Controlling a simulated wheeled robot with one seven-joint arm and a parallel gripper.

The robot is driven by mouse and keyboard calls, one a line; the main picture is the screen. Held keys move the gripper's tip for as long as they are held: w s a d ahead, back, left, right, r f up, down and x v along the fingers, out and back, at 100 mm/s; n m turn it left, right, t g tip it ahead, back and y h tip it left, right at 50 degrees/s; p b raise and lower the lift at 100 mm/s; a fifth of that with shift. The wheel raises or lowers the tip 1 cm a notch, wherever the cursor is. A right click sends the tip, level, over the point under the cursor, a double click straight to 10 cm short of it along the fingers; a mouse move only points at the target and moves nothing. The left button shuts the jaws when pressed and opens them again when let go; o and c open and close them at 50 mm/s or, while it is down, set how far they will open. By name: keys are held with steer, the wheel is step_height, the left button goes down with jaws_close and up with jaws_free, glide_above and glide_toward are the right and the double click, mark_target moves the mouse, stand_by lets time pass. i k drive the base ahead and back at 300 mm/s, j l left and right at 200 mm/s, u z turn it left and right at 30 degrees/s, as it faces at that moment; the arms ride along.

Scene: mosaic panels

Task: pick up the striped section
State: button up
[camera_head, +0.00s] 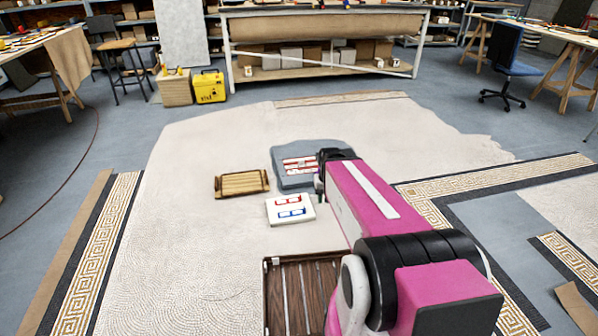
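My gripper (321,182) is at the far end of my pink arm, at the right side of the striped piece and over the slab. The arm and wrist hide most of the fingers and the right part of the slab. I cannot tell whether the gripper touches the piece or whether it is open or shut.
A white panel with red and blue marks (290,209) lies just nearer. A slatted wooden rack (242,184) sits to the left, with a dark wooden crate (299,295) in front. Pale mosaic floor (190,240) is clear at left. A yellow case (209,87) stands at the back.

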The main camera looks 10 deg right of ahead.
mark_target(305, 164)
steer(key=l+u, duration=0.1)
steer(key=u, duration=1.35)
steer(key=l+u, duration=0.3)
steer(key=l, duration=3.9)
steer(key=k+l, duration=0.15)
steer(key=l, duration=1.05)
